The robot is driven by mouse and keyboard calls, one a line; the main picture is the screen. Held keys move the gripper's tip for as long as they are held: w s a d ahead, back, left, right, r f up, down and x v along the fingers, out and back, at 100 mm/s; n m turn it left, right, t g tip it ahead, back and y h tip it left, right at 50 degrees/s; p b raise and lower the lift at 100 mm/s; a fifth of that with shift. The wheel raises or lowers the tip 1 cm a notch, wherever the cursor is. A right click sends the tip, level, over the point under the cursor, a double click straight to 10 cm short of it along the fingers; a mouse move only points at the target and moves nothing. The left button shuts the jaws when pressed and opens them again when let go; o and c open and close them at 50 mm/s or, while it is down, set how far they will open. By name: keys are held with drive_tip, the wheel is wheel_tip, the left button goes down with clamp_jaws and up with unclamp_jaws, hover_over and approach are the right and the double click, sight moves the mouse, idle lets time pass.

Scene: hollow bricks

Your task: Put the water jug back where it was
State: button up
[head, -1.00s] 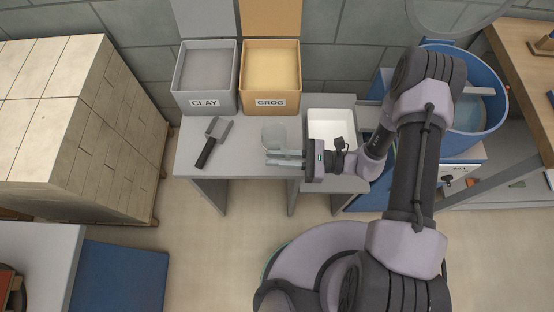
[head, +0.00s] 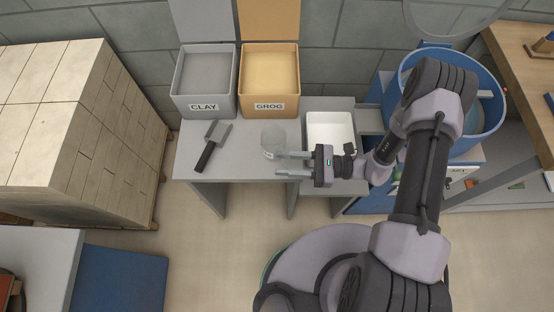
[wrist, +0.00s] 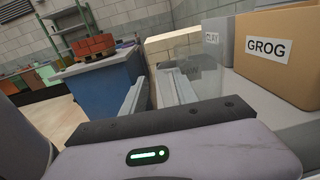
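The clear water jug (head: 273,139) stands upright on the grey table (head: 240,165), in front of the bin marked GROG and to the right of the trowel. My gripper (head: 284,164) is open and empty, its fingers spread just in front and to the right of the jug. One fingertip appears close to the jug's lower edge; I cannot tell whether they touch. In the wrist view the see-through jug (wrist: 198,58) shows beyond the finger on the right.
A grey CLAY bin (head: 207,93) and an orange GROG bin (head: 270,94) stand at the back. A trowel (head: 212,145) lies left of the jug. A white tray (head: 331,130) is to the right, and a blue tub (head: 420,75) is farther right.

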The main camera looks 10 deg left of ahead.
drive_tip(key=d, duration=0.4)
drive_tip(key=shift+w+d+r+p, duration=0.1)
drive_tip(key=shift+w+r+p, duration=0.05)
drive_tip(key=shift+w+p, duration=0.25)
drive_tip(key=s+d+r+n+t+h+p, duration=0.1)
drive_tip(key=s+d+r+n+t+h, duration=0.1)
drive_tip(key=r, duration=0.9)
drive_tip(key=s+d+r+n+t+h+p, duration=0.1)
drive_tip(key=d+r+n+t+h, duration=0.3)
drive_tip(key=r+h, duration=0.4)
drive_tip(key=s+d+r+n+t+h+p, duration=0.1)
drive_tip(key=s+d+r+n+t+h, duration=0.2)
drive_tip(key=r, duration=1.3)
drive_tip(key=d+n+h, duration=0.2)
drive_tip(key=shift+s+d+r+n+h, duration=0.15)
drive_tip(key=shift+s+n+h, duration=0.15)
drive_tip(key=shift+h, duration=0.1)
